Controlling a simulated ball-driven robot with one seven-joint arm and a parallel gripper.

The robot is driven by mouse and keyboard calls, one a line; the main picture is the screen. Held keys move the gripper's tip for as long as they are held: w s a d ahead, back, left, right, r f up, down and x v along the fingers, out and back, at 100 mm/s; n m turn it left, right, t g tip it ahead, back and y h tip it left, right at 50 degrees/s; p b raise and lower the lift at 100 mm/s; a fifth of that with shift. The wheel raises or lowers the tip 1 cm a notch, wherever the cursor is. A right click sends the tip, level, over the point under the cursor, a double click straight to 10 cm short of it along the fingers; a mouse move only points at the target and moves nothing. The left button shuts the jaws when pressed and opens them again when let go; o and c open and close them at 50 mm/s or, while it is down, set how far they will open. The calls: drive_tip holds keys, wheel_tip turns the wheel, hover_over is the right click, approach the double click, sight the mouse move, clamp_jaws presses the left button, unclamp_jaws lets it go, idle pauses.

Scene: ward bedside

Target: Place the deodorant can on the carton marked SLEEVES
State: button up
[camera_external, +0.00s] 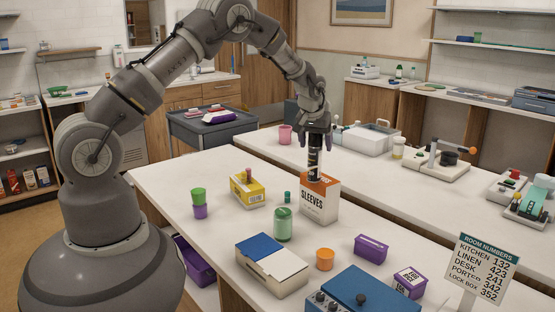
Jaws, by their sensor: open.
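The carton marked SLEEVES (318,205) stands upright on the near table, white with an orange top. A dark can with a light band (314,160), which looks like the deodorant can, stands upright on the orange top. My gripper (316,138) points down at the top of the can, with its jaws open. The fingers overlap the can's upper end, so I cannot tell whether they touch it.
A yellow box (247,190), a green jar (284,225), an orange cup (325,259) and a purple box (371,248) stand around the carton. A blue-and-white box (272,268) lies in front. A room-number sign (481,263) stands at the right.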

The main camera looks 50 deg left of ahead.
drive_tip(key=s+d+r+m+t, duration=0.1)
drive_tip(key=s+r+t, duration=0.15)
drive_tip(key=r, duration=1.05)
drive_tip(key=s+d+r+m+t+h+p, duration=0.1)
drive_tip(key=s+r, duration=0.2)
drive_tip(key=r, duration=1)
drive_tip(key=s+d+r+t, duration=0.2)
drive_tip(key=s+r, duration=0.1)
drive_tip(key=r, duration=1.1)
drive_tip(key=s+d+r+m+t+h, duration=0.1)
drive_tip(key=s+r+m+t, duration=0.15)
drive_tip(key=s+r, duration=0.7)
drive_tip(key=s+d+r+m+t, duration=0.1)
drive_tip(key=s+r+t, duration=0.2)
drive_tip(key=s+r, duration=0.7)
drive_tip(key=w+f+b, duration=0.4)
drive_tip(key=f+b, duration=0.8)
drive_tip(key=b, duration=0.3)
drive_tip(key=shift+f+b, duration=0.35)
drive_tip(key=shift+b, duration=0.05)
